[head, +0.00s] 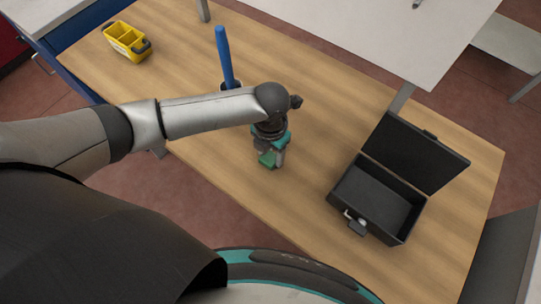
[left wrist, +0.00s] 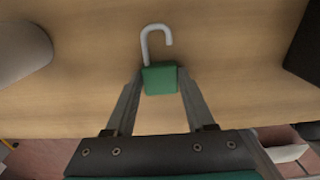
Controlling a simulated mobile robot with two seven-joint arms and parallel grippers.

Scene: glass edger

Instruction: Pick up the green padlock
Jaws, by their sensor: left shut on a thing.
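The green padlock (left wrist: 160,79) has a square green body and an open grey shackle (left wrist: 157,36). In the left wrist view it sits between the two fingertips of my left gripper (left wrist: 158,86), which is shut on its body. In the head view the padlock (head: 268,159) shows as a small green patch at the tips of my left gripper (head: 270,156), over the wooden table (head: 320,110). Whether the padlock touches the table or hangs just above it I cannot tell. My right gripper is not in view.
An open black case (head: 388,192) with its lid raised stands to the right on the table. A blue-handled object (head: 225,60) stands upright behind my left arm. A yellow divided caddy (head: 127,41) is at the far left.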

